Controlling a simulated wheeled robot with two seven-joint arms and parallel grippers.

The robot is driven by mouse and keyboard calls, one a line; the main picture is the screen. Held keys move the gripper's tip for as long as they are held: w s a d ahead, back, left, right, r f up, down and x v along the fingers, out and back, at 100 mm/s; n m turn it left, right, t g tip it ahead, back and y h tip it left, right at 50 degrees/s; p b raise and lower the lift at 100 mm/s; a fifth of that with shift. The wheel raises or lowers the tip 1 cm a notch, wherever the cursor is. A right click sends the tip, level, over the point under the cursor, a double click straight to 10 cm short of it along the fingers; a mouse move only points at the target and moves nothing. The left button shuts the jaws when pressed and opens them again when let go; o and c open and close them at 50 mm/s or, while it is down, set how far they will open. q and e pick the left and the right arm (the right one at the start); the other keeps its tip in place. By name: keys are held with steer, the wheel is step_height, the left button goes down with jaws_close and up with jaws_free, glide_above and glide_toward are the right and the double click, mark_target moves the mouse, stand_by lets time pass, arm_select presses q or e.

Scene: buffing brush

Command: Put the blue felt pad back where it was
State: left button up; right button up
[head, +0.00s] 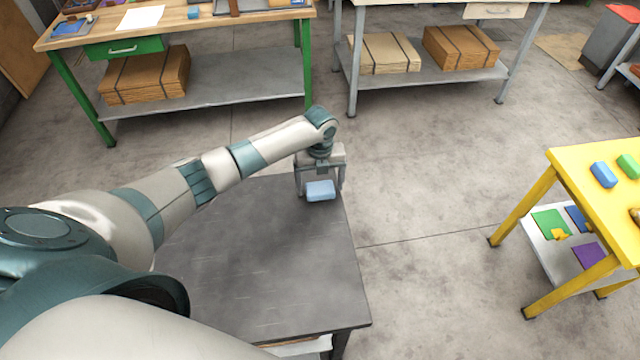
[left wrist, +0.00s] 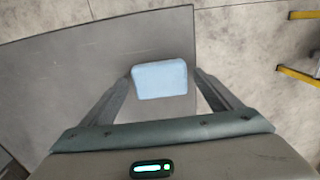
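A light blue pad (head: 320,190) lies at the far end of the dark grey table (head: 265,265), near its far right corner. It also shows in the left wrist view (left wrist: 160,80). My left gripper (head: 321,188) points down over the pad, with one finger on each side of it. The fingers look open: in the left wrist view the left fingertip is very close to the pad and a small gap shows at the right one. Whether the left finger touches the pad is unclear. My right gripper is not in view.
A yellow table (head: 590,215) at the right holds a darker blue block (head: 603,174) and a green block (head: 628,166). A green-legged workbench (head: 170,35) and a grey-legged one (head: 430,15) stand at the back. The rest of the grey tabletop is clear.

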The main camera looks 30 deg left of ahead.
mark_target(320, 187)
arm_select(q)
steer(key=shift+r, duration=0.1)
steer(key=shift+r, duration=0.45)
step_height(320, 187, up, 11)
steer(key=b, duration=0.2)
steer(key=shift+r, duration=0.15)
